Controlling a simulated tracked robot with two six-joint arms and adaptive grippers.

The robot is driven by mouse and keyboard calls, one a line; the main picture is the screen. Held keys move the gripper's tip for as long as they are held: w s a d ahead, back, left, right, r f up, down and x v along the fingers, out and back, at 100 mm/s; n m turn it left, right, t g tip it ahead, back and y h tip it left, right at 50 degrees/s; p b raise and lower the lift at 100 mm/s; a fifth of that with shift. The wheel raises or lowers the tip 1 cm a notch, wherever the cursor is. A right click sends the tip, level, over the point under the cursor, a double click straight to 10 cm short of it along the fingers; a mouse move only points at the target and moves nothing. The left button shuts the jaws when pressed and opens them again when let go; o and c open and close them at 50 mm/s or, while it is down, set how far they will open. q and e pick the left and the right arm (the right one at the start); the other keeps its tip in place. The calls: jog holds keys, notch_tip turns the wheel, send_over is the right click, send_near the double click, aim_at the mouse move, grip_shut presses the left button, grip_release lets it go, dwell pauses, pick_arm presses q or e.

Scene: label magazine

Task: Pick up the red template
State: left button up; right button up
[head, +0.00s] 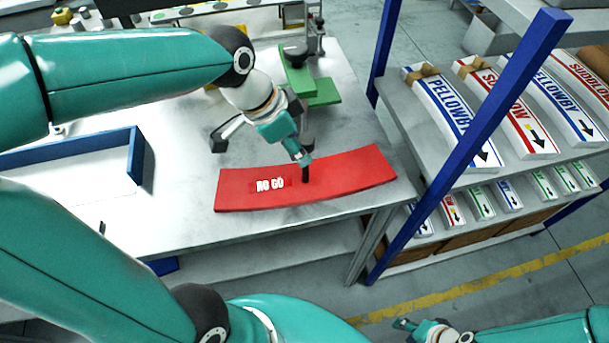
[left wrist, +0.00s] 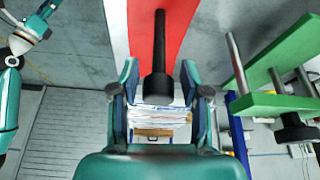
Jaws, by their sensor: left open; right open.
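The red template (head: 345,178) is a curved red plate with white lettering, lying near the front right edge of the white table. A black upright handle (head: 305,173) stands on it near its middle. My left gripper (head: 302,158) is over the template at the top of this handle. My right gripper (head: 405,325) is open and empty at the bottom right, away from the table.
A green stand (head: 298,75) is close behind my left gripper; it also shows at right in the left wrist view (left wrist: 280,65). A blue-edged frame (head: 137,155) lies left on the table. A blue-post rack (head: 400,130) of label stacks stands right.

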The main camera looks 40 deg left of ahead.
pick_arm(q)
send_over(305, 180)
jog(key=f, duration=0.4)
jog(key=shift+w+a, duration=0.2)
jog(key=shift+w, duration=0.15)
grip_shut()
